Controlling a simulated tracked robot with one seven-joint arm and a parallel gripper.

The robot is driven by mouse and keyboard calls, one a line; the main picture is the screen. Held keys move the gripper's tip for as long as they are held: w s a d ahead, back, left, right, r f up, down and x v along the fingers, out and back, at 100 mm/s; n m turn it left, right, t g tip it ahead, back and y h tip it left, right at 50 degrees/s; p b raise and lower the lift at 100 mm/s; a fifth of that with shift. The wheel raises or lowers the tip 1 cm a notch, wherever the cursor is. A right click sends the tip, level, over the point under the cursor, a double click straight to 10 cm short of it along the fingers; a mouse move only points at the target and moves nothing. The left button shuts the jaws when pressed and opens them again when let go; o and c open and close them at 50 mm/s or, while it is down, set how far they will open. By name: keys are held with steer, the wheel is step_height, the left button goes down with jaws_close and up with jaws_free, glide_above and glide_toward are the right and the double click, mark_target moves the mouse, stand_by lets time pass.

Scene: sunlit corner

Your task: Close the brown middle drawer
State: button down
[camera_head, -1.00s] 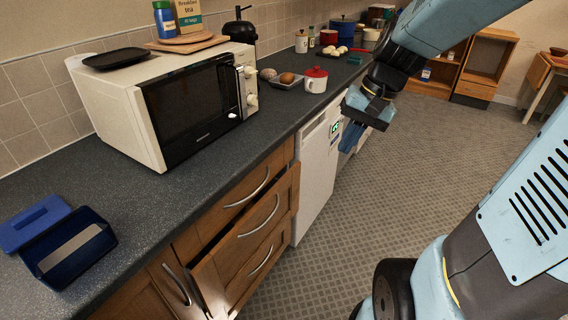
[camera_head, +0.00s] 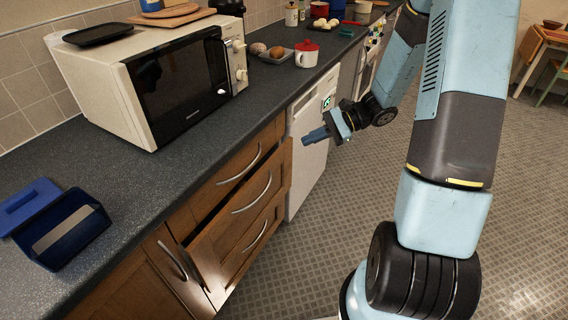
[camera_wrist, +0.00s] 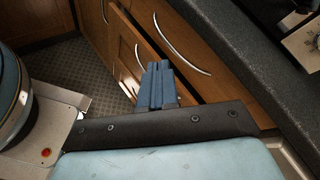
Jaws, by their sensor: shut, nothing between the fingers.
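The brown middle drawer (camera_head: 230,222) is in the wooden unit under the counter, between a top drawer (camera_head: 222,181) and a bottom drawer (camera_head: 245,262). Its front stands out from the unit, with a dark gap at its upper left edge, so it is partly open. It has a curved silver handle (camera_head: 253,196). My gripper (camera_head: 304,140) is to the right of the drawer unit, fingers together and empty, pointing left. In the wrist view, my fingers (camera_wrist: 157,68) point toward the wooden drawer fronts and appear apart from them, though the exact distance is unclear.
The dark worktop (camera_head: 160,185) runs above the drawers, with a microwave (camera_head: 165,80) and a blue open box (camera_head: 62,230) on it. A white appliance (camera_head: 305,170) stands right of the drawers. The patterned floor (camera_head: 300,260) in front is clear apart from my own body.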

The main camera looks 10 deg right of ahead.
steer(key=w+d+f+m+t+y, duration=0.1)
steer(key=w+f+m+t, duration=0.25)
steer(key=f, duration=0.25)
steer(key=w+d+f+m+t+y, duration=0.2)
steer(key=f+m, duration=0.2)
steer(key=f, duration=0.2)
steer(key=m+t+h, duration=0.2)
steer(key=m+t, duration=0.4)
steer(key=m, duration=0.1)
glide_toward(278, 159)
steer(key=x, duration=0.7)
steer(key=shift+s, duration=0.15)
